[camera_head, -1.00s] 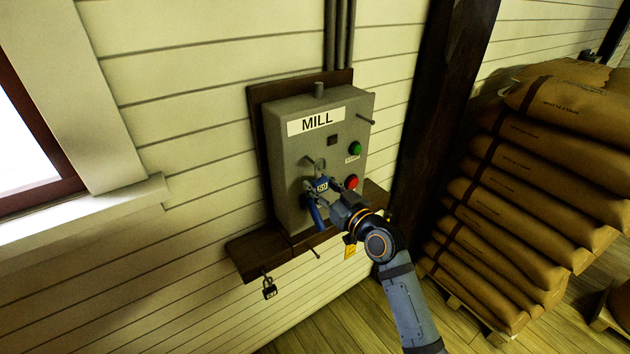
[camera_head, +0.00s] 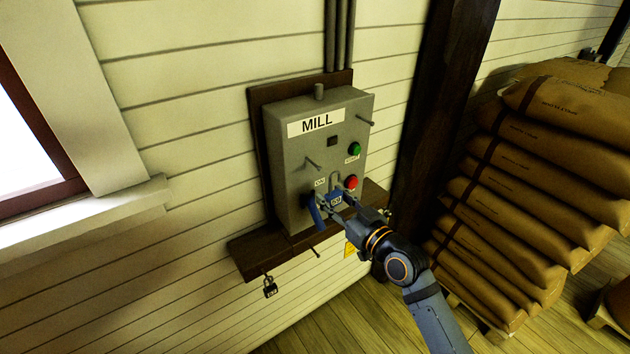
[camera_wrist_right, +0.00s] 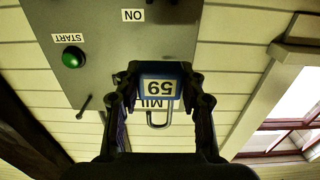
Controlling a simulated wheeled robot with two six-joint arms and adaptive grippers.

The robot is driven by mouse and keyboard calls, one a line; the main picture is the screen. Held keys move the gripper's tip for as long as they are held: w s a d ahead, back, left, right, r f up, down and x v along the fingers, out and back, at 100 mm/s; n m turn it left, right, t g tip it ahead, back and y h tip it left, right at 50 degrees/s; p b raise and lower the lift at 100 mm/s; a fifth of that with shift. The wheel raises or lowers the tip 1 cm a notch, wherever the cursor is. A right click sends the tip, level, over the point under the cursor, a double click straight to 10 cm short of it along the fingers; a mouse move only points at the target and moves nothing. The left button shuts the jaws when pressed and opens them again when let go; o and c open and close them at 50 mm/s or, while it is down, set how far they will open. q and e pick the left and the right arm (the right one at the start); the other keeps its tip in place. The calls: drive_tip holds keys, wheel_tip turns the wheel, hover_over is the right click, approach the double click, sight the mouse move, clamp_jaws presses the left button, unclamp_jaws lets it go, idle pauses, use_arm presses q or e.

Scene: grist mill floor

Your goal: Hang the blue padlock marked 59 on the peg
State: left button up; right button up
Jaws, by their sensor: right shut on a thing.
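The blue padlock with a white 59 label (camera_head: 336,200) is between the fingers of my right gripper (camera_head: 340,203), in front of the lower part of the mill box. In the right wrist view the padlock (camera_wrist_right: 160,88) appears upside down, its shackle past the body and clear of any peg. A bare peg (camera_head: 313,163) sticks out of the box front, above and left of the padlock. My left gripper is out of view.
A dark padlock (camera_head: 269,288) hangs below the shelf (camera_head: 250,262). Stacked sacks (camera_head: 520,190) stand right, beyond a dark post (camera_head: 440,90).

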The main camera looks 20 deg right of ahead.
drive_tip(key=shift+f, duration=0.2)
use_arm(q)
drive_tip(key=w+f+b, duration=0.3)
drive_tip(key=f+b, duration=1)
drive_tip(key=b, duration=0.2)
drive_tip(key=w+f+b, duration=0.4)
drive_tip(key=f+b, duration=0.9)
drive_tip(key=b, duration=0.2)
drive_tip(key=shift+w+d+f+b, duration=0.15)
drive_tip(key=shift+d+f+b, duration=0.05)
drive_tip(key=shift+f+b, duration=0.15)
use_arm(e)
drive_tip(key=s+d+f, duration=0.1)
drive_tip(key=s+f, duration=0.2)
drive_tip(key=f, duration=1.4)
drive_tip(key=s+d+f, duration=0.1)
drive_tip(key=s+f, duration=0.2)
drive_tip(key=f, duration=1.4)
drive_tip(key=shift+d, duration=0.1)
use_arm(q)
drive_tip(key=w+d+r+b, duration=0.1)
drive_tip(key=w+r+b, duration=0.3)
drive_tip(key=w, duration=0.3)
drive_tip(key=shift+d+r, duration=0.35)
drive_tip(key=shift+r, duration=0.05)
use_arm(e)
drive_tip(key=x, duration=0.8)
